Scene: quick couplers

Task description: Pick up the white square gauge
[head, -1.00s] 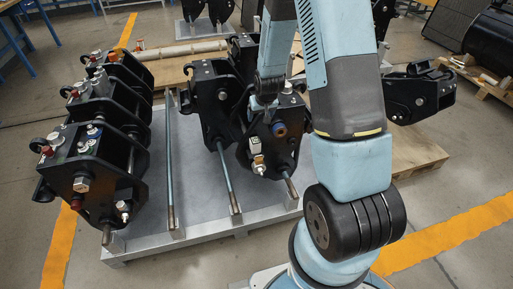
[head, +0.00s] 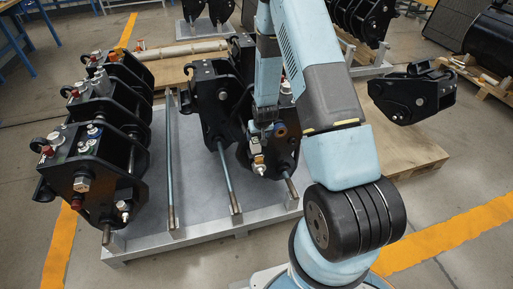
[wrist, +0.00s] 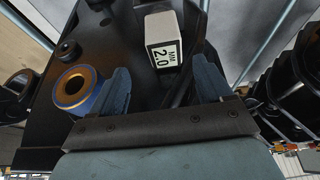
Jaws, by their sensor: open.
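The white square gauge (wrist: 164,42) shows in the wrist view as a white block with a dark-edged label reading "2.0 MM". It stands against the black plate of a coupler (head: 285,150). My gripper (wrist: 158,72) is open, with one blue finger on each side of the gauge's line. The gauge lies just beyond and between the fingertips, nearer the right one, and I see no contact. In the head view my gripper (head: 262,137) points down at the front of this coupler and hides most of the gauge.
A blue ring with an orange-brown inside (wrist: 77,88) sits close beside the left finger. A dark hose or cable passes near the right finger. More black couplers (head: 95,150) stand on the left of the metal rack (head: 145,240). Another coupler (head: 412,92) lies on a wooden pallet at right.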

